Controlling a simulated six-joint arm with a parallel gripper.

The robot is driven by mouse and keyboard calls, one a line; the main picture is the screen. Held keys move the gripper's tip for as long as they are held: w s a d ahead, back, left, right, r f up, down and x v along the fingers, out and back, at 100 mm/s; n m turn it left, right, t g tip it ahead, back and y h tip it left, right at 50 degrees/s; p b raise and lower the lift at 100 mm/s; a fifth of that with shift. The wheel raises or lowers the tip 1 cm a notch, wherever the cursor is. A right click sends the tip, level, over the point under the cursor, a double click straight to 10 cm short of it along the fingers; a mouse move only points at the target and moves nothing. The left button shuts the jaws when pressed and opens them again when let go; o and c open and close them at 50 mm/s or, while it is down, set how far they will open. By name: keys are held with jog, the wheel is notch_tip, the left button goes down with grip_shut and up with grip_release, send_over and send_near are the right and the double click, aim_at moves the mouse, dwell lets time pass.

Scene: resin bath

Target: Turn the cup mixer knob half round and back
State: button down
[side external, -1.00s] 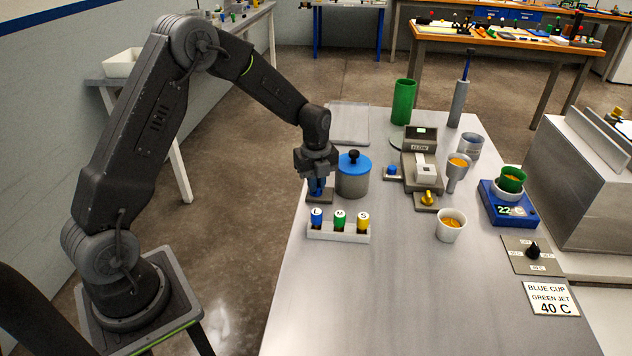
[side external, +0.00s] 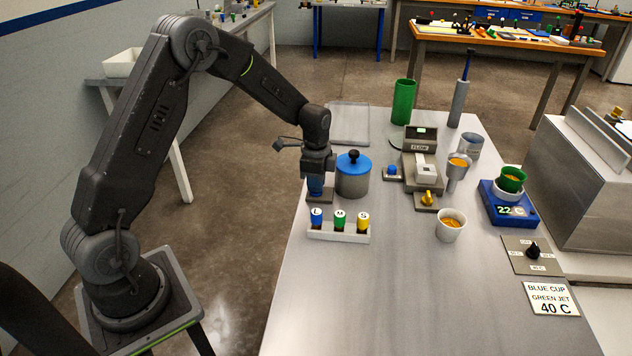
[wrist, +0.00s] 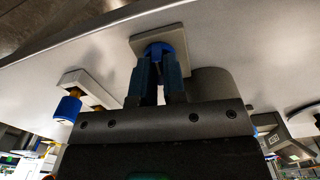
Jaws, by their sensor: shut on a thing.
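The cup mixer knob is blue and sits on a small grey base plate (side external: 321,196) at the table's left edge. In the wrist view the blue knob (wrist: 158,50) shows between my fingertips, with its pale base (wrist: 172,41) around it. My gripper (side external: 316,190) points down over the plate and is shut on the knob; it also shows in the wrist view (wrist: 158,72). The fingers hide much of the knob, and I cannot read its angle.
A grey pot with a blue lid (side external: 353,162) stands close on the right of my gripper. A white rack (side external: 339,234) with blue, green and yellow capped jets is just in front. A white cup (side external: 450,227) stands further right. The table's front middle is clear.

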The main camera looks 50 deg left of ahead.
jog(key=n, duration=0.4)
jog(key=shift+n, duration=0.3)
jog(key=n, duration=0.4)
jog(key=shift+n, duration=0.3)
jog(key=n, duration=0.4)
jog(key=shift+n, duration=0.3)
jog(key=n, duration=0.4)
jog(key=shift+n, duration=0.3)
jog(key=c, duration=1.2)
grip_release()
notch_tip(320, 180, up, 14)
jog(key=shift+f, duration=0.1)
